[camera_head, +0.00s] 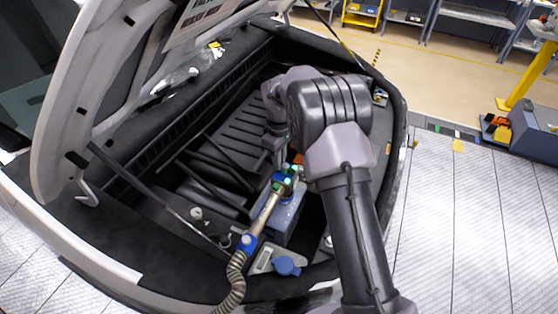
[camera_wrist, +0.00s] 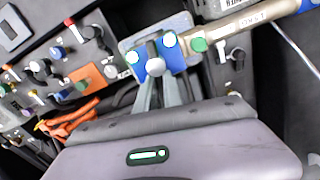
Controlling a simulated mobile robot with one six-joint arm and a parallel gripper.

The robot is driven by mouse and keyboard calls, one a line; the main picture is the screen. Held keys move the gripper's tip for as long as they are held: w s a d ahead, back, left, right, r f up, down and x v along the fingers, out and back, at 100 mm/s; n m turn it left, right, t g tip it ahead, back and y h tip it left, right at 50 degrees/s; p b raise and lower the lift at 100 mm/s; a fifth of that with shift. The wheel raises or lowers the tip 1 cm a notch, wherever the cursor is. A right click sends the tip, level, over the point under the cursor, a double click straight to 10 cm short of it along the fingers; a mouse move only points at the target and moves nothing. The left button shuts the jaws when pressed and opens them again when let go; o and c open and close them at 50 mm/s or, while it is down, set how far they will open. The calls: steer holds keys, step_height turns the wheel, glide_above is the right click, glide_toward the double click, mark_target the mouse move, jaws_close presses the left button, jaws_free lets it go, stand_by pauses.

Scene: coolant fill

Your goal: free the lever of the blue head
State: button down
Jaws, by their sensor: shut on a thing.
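The blue head (camera_head: 284,181) sits at the upper end of a beige tube (camera_head: 264,212) in the open car compartment. In the wrist view the blue head (camera_wrist: 172,55) shows blue blocks with pale green-white round spots, next to a light grey plate. My gripper (camera_wrist: 156,80) reaches up to it with two grey fingers close together. They are shut at a small grey round-ended part, which looks like the lever (camera_wrist: 155,66) of the head. The fingers cover most of the lever, so its exact position is hard to tell. In the head view my arm hides the gripper.
A corrugated hose (camera_head: 234,280) hangs from the tube's lower end over the car's edge. A blue cap (camera_head: 287,266) lies near the front rim. The raised lid (camera_head: 85,100) stands at left. Orange parts (camera_wrist: 70,122) and several small fittings lie left of the fingers in the wrist view.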

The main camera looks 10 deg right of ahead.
steer(key=shift+s+d+f+m, duration=0.15)
steer(key=shift+f+m, duration=0.05)
steer(key=shift+m, duration=0.1)
steer(key=m, duration=0.3)
steer(key=shift+d+m, duration=0.3)
steer(key=shift+m, duration=0.1)
steer(key=m, duration=0.3)
steer(key=shift+w+d+f+m, duration=0.1)
steer(key=shift+w+d+m, duration=0.1)
steer(key=shift+d+m, duration=0.1)
steer(key=m, duration=0.2)
steer(key=m+b, duration=0.1)
steer(key=m, duration=0.1)
steer(key=shift+d, duration=0.4)
steer(key=shift+s+d+m+b, duration=0.15)
steer(key=shift+m+b, duration=0.15)
steer(key=shift+m, duration=0.7)
steer(key=shift+s+d+m+b, duration=0.1)
steer(key=shift+m+b, duration=0.15)
steer(key=shift+m, duration=0.75)
steer(key=c, duration=1.4)
jaws_free()
steer(key=shift+a, duration=0.1)
steer(key=shift+r, duration=0.25)
